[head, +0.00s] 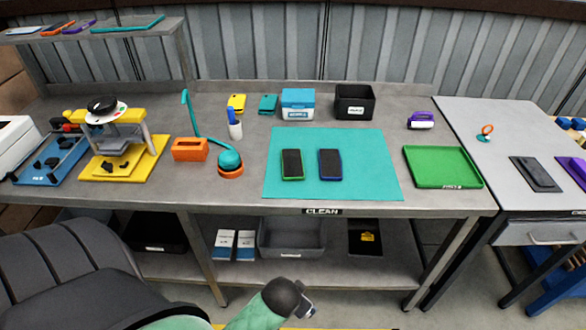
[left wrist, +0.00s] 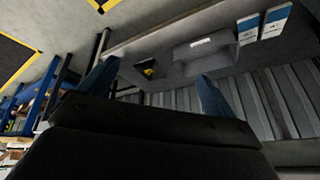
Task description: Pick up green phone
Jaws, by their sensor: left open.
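The green phone (head: 292,164) lies flat on the teal mat (head: 375,180) on the workbench, its dark screen facing up inside a green rim. A blue-purple phone (head: 330,164) lies just to its right, apart from it. My left gripper (left wrist: 155,88) shows in the left wrist view with two blue fingers wide apart and nothing between them. It faces the shelf under the bench, away from the phones. In the head view part of my green and black arm shows at the bottom, low in front of the bench. My right gripper is not in view.
A green tray (head: 442,167) stands right of the mat. A teal lamp (head: 230,160) and an orange block (head: 190,149) stand to its left. Blue-white (head: 298,104) and black (head: 354,102) boxes stand behind. The bench's front edge and lower-shelf grey bin (head: 292,238) lie near my arm.

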